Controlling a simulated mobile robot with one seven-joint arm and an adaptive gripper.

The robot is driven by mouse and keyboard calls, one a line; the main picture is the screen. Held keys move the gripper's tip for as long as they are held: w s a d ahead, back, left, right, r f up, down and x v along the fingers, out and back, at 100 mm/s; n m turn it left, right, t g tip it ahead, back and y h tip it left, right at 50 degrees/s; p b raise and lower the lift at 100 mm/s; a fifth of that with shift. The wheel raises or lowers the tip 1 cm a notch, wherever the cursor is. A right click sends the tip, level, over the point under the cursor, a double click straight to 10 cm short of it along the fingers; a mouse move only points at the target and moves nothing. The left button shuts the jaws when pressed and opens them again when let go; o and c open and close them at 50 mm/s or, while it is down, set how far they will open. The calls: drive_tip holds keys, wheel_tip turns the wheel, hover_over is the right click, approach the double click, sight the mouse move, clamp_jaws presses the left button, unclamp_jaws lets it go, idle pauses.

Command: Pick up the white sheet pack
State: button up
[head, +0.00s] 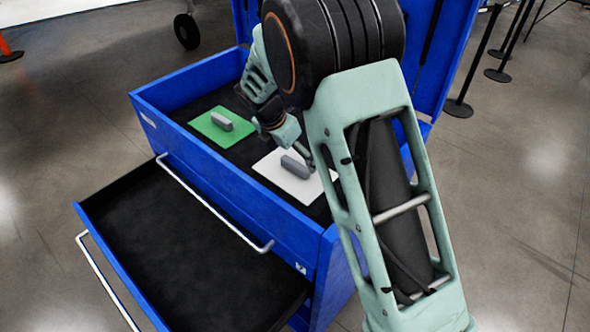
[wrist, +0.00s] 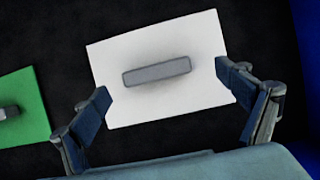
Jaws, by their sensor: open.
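The white sheet pack (head: 283,181) lies flat in the black-lined top of the blue chest, with a grey block-shaped handle (head: 295,167) on its middle. In the wrist view the white sheet pack (wrist: 135,108) lies below my gripper (wrist: 168,82), and its grey handle (wrist: 157,73) shows between the two fingers. My gripper is open and empty, with one fingertip on either side of the handle and apart from it. In the head view my arm hides the pack's right edge and most of the gripper.
A green sheet (head: 207,126) with a similar grey handle lies to the left in the same top; it also shows in the wrist view (wrist: 25,122). Blue walls (head: 228,198) border the top. An empty black drawer (head: 180,250) stands pulled out at the front. Black posts (head: 458,107) stand behind.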

sight(295, 163)
drive_tip(key=shift+a+p+x, duration=0.15)
drive_tip(key=shift+p+x, duration=0.05)
drive_tip(key=shift+x, duration=0.95)
drive_tip(key=shift+a+p+x, duration=0.15)
drive_tip(key=shift+p+x, duration=0.05)
drive_tip(key=shift+x, duration=1)
drive_tip(key=shift+w, duration=0.15)
drive_tip(key=shift+c, duration=0.2)
drive_tip(key=c, duration=1.7)
wheel_tip(295, 163, up, 10)
drive_tip(key=shift+r+b, duration=0.1)
drive_tip(key=shift+b, duration=0.35)
drive_tip(key=shift+c, duration=0.2)
